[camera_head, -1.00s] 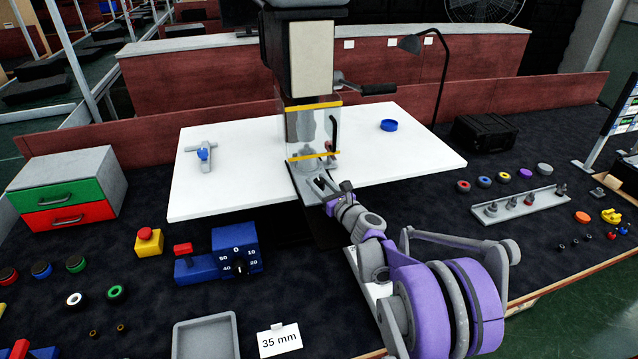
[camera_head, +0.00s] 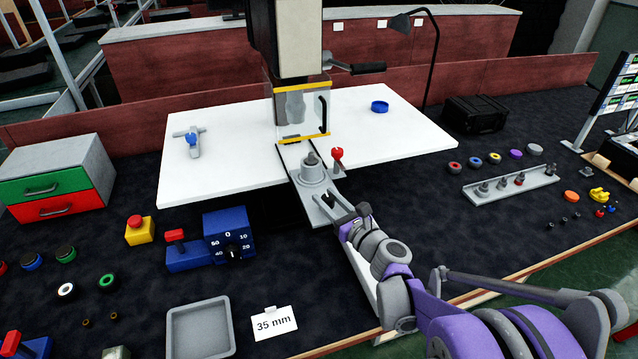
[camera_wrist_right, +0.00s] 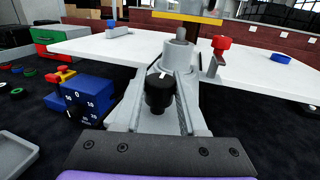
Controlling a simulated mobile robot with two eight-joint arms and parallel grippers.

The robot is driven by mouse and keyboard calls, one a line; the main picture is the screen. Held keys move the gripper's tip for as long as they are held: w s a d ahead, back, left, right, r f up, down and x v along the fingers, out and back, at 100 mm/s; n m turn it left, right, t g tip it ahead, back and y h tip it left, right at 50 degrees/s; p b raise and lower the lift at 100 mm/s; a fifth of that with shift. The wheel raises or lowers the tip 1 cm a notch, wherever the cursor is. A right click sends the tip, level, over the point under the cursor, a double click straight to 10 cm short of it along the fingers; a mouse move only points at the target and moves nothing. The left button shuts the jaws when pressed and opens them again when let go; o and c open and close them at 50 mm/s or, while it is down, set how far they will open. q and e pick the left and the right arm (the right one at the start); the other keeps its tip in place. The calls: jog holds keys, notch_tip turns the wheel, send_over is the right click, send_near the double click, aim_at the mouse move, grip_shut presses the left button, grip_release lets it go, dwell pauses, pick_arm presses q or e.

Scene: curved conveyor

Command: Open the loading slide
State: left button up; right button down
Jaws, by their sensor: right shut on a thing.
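The loading slide (camera_head: 318,205) is a grey plate drawn out toward me from under the guarded press head (camera_head: 302,112). It carries a grey round fixture (camera_head: 312,170) with a short post on top. My right gripper (camera_head: 346,206) is at the slide's near end. In the right wrist view the slide (camera_wrist_right: 190,120) runs away from me, with its black knob (camera_wrist_right: 159,90) between the fingers of my right gripper (camera_wrist_right: 160,100), which is shut on it. The clear guard with yellow edges stands behind the fixture. My left gripper is not in view.
A white table top (camera_head: 225,170) surrounds the press. A red-knobbed lever (camera_head: 337,156) stands right of the fixture. A blue dial box (camera_head: 229,235), grey tray (camera_head: 200,328) and 35 mm card (camera_head: 273,322) are at the left front. A rack (camera_head: 510,183) holds several parts at right.

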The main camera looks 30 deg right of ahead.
jog(key=s+a, duration=0.1)
jog(key=s, duration=0.5)
jog(key=shift+s+a, duration=0.3)
jog(key=shift+c, duration=2.3)
grip_release()
jog(key=shift+s, duration=0.1)
jog(key=s, duration=1)
jog(key=shift+s+d, duration=0.15)
jog(key=shift+s, duration=0.15)
